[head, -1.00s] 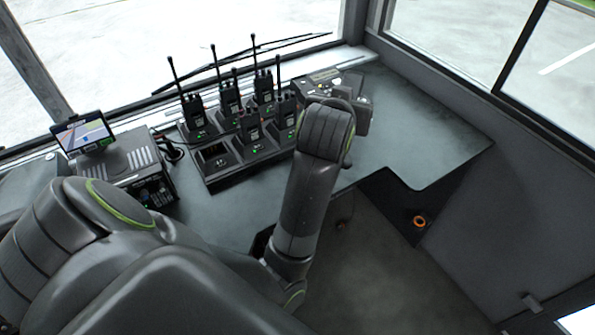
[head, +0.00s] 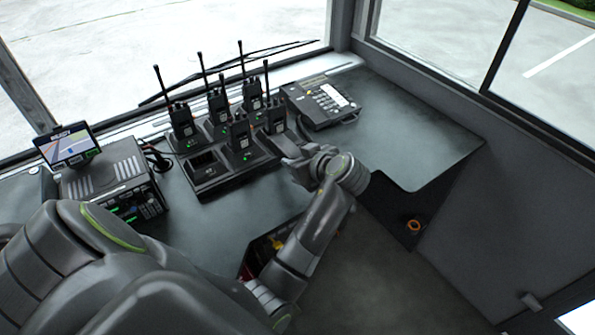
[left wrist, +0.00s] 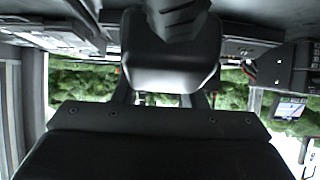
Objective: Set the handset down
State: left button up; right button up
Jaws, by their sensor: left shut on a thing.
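The desk phone (head: 322,103) with its keypad and white label sits on the dark counter by the windshield. My left gripper (head: 297,160) is in front of the phone's near left edge, with the wrist bent toward the left. It is shut on the dark handset (head: 303,133), which shows only in part in the head view. In the left wrist view a large dark grey rounded block, which looks like the handset (left wrist: 170,65), fills the middle, close to the camera. The fingertips are mostly hidden there. My right gripper is in neither view.
A charger rack (head: 208,182) with several upright radios stands left of the phone, close to my gripper. A radio unit (head: 113,180) with a small screen (head: 68,146) is at the left. The counter (head: 415,135) right of the phone is clear; its edge has a cutout.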

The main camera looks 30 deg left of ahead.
pick_arm(q)
notch_tip(320, 180, down, 4)
jog(key=shift+f, duration=0.1)
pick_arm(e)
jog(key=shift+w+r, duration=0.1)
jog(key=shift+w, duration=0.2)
pick_arm(q)
jog(key=shift+f, duration=0.2)
jog(key=o, duration=1.1)
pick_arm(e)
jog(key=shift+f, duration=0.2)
pick_arm(q)
jog(key=shift+r, duration=0.1)
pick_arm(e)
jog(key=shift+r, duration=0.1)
